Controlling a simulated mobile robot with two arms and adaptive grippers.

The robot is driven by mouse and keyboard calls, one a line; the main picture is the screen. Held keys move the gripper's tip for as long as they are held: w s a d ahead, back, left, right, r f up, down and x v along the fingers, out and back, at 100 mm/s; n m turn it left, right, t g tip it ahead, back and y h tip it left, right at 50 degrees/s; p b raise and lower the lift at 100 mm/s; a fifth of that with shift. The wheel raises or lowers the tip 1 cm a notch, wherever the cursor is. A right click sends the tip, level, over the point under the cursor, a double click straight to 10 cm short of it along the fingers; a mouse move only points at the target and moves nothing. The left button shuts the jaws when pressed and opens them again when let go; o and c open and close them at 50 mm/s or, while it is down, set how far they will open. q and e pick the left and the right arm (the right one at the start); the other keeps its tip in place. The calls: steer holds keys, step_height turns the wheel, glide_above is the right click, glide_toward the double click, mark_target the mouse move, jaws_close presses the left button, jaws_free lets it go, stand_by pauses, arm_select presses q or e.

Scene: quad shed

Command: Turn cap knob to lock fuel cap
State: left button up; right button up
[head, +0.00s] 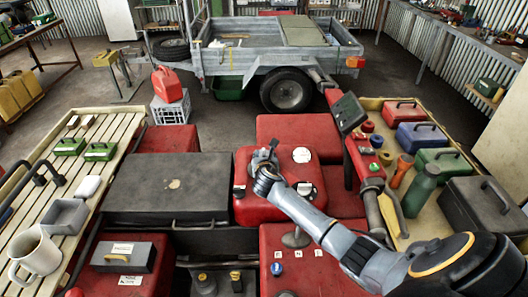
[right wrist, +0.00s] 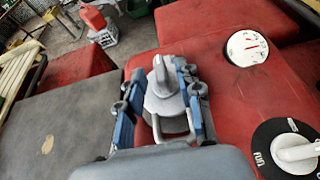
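The grey fuel cap with its raised knob (right wrist: 163,84) sits on the red tank (head: 257,205). In the head view the cap is mostly hidden by my right gripper (head: 265,158). In the right wrist view my right gripper (right wrist: 160,100) is open, with its blue-padded fingers on either side of the cap. A gap shows between the left finger and the cap; the right finger is very close to it, and I cannot tell if it touches. The knob's ridge stands free between the fingers. My left gripper is not in view.
Beside the cap are a white round gauge (right wrist: 247,47) and a black dial with a white handle (right wrist: 290,150). A black case (head: 168,187) lies left of the tank. A cream tray (head: 410,228) holds boxes and a green bottle (head: 420,190) at right.

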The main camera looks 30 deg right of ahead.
mark_target(264, 153)
steer(key=shift+x, duration=1.75)
jaws_close()
